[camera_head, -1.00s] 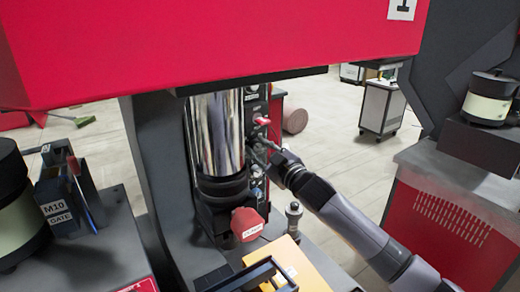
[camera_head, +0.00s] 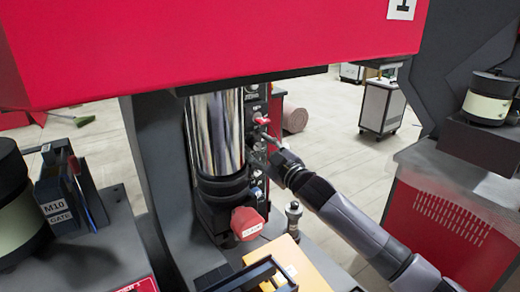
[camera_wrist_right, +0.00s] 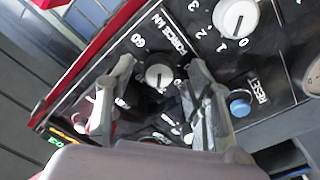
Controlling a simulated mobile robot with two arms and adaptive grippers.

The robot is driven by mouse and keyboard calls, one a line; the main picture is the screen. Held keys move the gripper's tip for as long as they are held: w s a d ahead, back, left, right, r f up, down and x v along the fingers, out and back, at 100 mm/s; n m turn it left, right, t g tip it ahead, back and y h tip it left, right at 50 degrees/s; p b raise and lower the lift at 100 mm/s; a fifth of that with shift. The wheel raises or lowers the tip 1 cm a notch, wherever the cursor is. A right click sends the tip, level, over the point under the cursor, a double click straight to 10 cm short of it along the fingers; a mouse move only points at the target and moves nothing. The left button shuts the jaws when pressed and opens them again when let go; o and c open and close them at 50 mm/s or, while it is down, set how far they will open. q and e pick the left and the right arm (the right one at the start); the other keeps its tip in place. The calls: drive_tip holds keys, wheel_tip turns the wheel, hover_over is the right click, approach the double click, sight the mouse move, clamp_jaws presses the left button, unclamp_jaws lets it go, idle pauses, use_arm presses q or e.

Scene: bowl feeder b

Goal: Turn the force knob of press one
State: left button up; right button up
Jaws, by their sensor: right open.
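Press one, with a red housing (camera_head: 210,50) and a "1" label, fills the upper head view. In the right wrist view, the force knob (camera_wrist_right: 158,76) is a small pale round knob beside the "FORCE kN" lettering on the panel. My right gripper (camera_wrist_right: 160,64) is open, with one finger on each side of this knob. I cannot tell whether the fingers touch it. In the head view, my right gripper (camera_head: 268,142) is at the panel and the knob is not clearly visible. My left gripper is not in view.
A larger dial (camera_wrist_right: 238,18) with numbers and a blue reset button (camera_wrist_right: 240,105) sit close by on the panel. A red-tipped switch (camera_head: 262,120) is above my gripper in the head view. A red knob (camera_head: 246,222) and yellow block (camera_head: 292,262) are below.

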drive_tip(key=v, duration=1.2)
drive_tip(key=shift+f, duration=0.1)
